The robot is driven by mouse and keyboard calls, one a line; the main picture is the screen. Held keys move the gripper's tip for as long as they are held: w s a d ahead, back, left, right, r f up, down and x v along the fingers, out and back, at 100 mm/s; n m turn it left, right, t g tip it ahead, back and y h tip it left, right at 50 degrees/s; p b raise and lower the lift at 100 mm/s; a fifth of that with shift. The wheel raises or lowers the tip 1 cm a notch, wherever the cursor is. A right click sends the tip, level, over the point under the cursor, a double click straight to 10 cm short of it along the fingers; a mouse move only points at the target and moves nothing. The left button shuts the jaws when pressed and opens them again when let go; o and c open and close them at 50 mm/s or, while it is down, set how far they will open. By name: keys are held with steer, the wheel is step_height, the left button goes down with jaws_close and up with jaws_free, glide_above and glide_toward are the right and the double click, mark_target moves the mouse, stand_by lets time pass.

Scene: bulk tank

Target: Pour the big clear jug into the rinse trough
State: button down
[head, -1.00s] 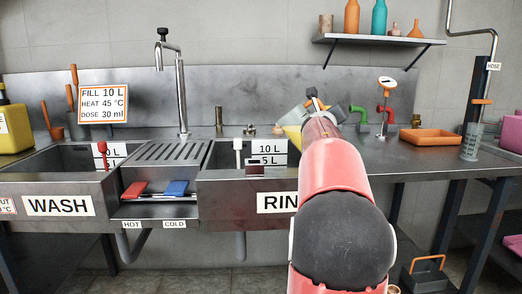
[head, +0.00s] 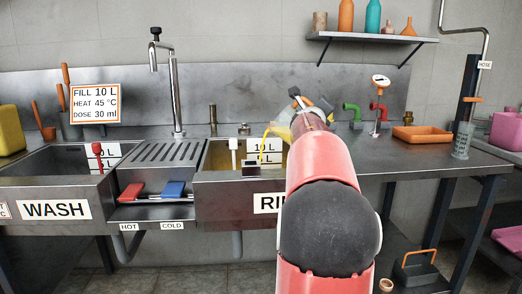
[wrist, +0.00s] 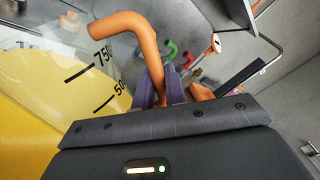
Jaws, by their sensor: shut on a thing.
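The big clear jug (wrist: 75,60) fills the left of the wrist view, with black volume marks, yellow liquid and an orange handle (wrist: 135,30). My gripper (wrist: 172,88) is shut on that handle, its purple fingers around it. In the head view the jug (head: 284,115) is tilted above the right end of the rinse trough, mostly hidden behind my arm. A yellow stream (head: 268,133) leaves it and falls into the rinse trough (head: 228,185). The trough's inside looks yellow. The "RINSE" label is partly covered by my arm.
The wash trough (head: 88,185) and a ribbed drainboard (head: 165,152) lie to the left. Red and blue handles (head: 172,189) sit below the drainboard. A green tap, a red tap and an orange tray (head: 415,134) stand on the counter to the right. A shelf (head: 375,38) hangs above.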

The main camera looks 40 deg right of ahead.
steer(key=shift+w+a+r+n+p, duration=0.25)
steer(key=shift+w+r+n+p, duration=0.1)
steer(key=shift+n, duration=0.25)
